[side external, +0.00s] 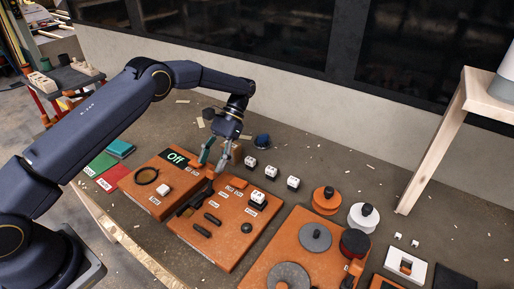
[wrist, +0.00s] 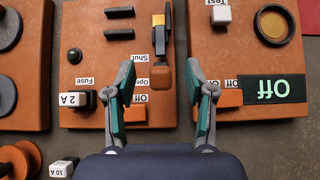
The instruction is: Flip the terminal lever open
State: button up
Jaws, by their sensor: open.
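The lever, a dark bar with a yellow part and an orange-brown end (wrist: 164,75), runs along the edge of the middle orange board (wrist: 85,35) in the wrist view. Labels reading Shut and Open lie beside it. In the side view the dark lever (side external: 190,201) is partly hidden near the board's left edge. My gripper (wrist: 160,72) is open, its teal-lined fingers on either side of the lever's orange end, with gaps showing on both sides. In the side view my gripper (side external: 214,165) points down over the far end of the board; contact cannot be told.
Left of the board in the side view is another orange board with an Off display (side external: 175,157). On the middle board sit a white fuse block (side external: 257,198) and a black knob (side external: 246,228). Loose white blocks (side external: 271,171) and a dark blue object (side external: 262,140) stand behind.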

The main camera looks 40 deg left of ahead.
notch_tip(320, 180, up, 7)
jog(key=shift+f, duration=0.2)
